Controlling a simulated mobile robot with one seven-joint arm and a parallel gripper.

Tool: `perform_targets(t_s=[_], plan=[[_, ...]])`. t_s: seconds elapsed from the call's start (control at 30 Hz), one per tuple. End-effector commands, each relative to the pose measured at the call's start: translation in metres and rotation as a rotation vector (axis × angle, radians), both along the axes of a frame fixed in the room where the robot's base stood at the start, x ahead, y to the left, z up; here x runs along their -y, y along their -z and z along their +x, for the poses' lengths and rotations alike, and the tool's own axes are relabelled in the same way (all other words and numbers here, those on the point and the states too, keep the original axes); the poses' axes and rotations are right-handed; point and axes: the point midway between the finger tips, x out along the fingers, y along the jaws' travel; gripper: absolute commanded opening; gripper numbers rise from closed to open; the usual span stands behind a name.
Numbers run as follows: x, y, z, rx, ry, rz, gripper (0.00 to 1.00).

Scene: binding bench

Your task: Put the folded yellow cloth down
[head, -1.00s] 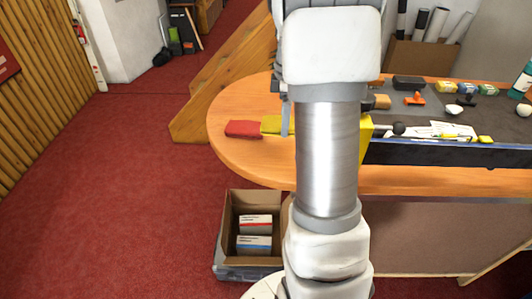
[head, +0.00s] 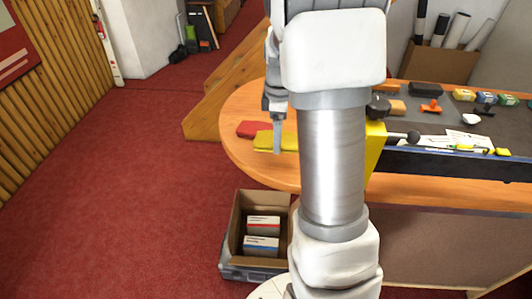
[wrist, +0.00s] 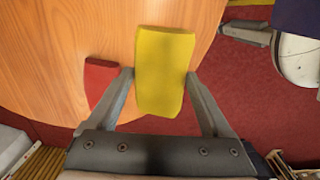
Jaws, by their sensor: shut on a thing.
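The folded yellow cloth (wrist: 163,70) is between the two fingers of my gripper (wrist: 160,80) in the wrist view, and the gripper is shut on it. In the head view the yellow cloth (head: 268,141) shows at the rounded left end of the wooden bench top (head: 245,165), with one finger of my gripper in front of it. My arm hides its right part. In the wrist view its near end overlaps the bench edge. I cannot tell whether it touches the bench top.
A red folded cloth (head: 247,129) lies just left of the yellow one, also in the wrist view (wrist: 100,80). Right of my arm are a yellow upright part (head: 374,152) and several small tools.

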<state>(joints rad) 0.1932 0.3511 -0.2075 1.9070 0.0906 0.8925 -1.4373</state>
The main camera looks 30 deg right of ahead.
Motion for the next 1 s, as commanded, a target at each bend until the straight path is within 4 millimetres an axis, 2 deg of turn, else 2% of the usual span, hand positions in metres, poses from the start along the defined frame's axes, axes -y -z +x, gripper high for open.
perform_targets(t_s=[0.03,0.1,0.23,0.37,0.6,0.87,0.9,1.0], plan=[[-0.011,0.006,0.001,-0.002,-0.005,0.000,0.39],[-0.022,0.012,0.001,-0.002,-0.003,0.000,0.39],[-0.032,0.019,0.003,-0.001,0.000,0.001,0.39],[-0.034,0.027,0.003,-0.002,0.002,0.001,0.39],[-0.034,0.056,0.003,-0.002,0.001,0.000,0.39],[-0.033,0.058,0.003,0.000,0.001,0.000,0.39],[-0.033,0.058,0.003,0.000,0.001,0.000,0.86],[-0.033,0.057,0.003,0.000,0.001,0.000,1.00]])
